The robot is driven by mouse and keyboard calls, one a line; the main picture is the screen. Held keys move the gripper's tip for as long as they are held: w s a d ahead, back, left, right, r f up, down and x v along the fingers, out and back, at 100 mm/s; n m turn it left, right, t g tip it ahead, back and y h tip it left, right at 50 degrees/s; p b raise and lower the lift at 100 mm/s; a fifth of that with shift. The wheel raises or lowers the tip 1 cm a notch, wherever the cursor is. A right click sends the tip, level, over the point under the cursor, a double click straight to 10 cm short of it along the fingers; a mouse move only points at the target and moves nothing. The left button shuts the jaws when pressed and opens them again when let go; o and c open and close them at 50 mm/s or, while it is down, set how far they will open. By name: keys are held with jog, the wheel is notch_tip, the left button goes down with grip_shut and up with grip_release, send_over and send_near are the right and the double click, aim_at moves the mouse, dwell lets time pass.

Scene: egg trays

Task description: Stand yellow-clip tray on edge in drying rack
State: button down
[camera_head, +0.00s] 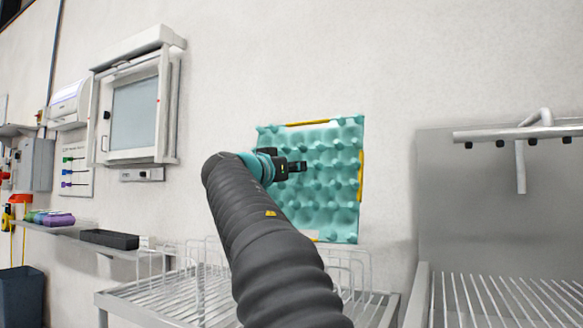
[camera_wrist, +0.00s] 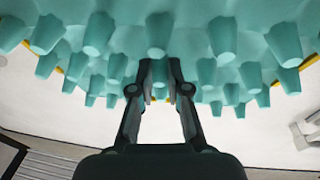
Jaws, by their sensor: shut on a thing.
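The teal egg tray (camera_head: 335,190) with yellow clips (camera_head: 361,176) on its edges is held up on edge, its bumpy face toward the head camera. My gripper (camera_head: 298,167) is at its left part, with the arm in front hiding some of the tray. In the wrist view the tray (camera_wrist: 190,30) fills the top, and my gripper (camera_wrist: 160,88) is shut on one of its bumps. The white wire drying rack (camera_head: 205,262) stands below, partly behind my arm. The tray's lower edge appears above or near the rack wires; I cannot tell whether they touch.
A metal slatted table (camera_head: 150,300) carries the rack. A grey sink unit with a wire drainer (camera_head: 500,300) stands at the right. A wall shelf (camera_head: 80,238) at the left holds coloured items and a black tray (camera_head: 110,239). A dark bin (camera_head: 22,296) is at far left.

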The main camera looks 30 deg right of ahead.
jog(key=shift+w+a+r+t+h, duration=0.25)
jog(key=shift+w+r+t+h, duration=0.1)
jog(key=shift+r, duration=0.15)
jog(key=shift+f+b, duration=0.9)
jog(key=shift+f, duration=0.45)
jog(key=shift+f+b, duration=0.15)
jog(key=shift+b, duration=0.25)
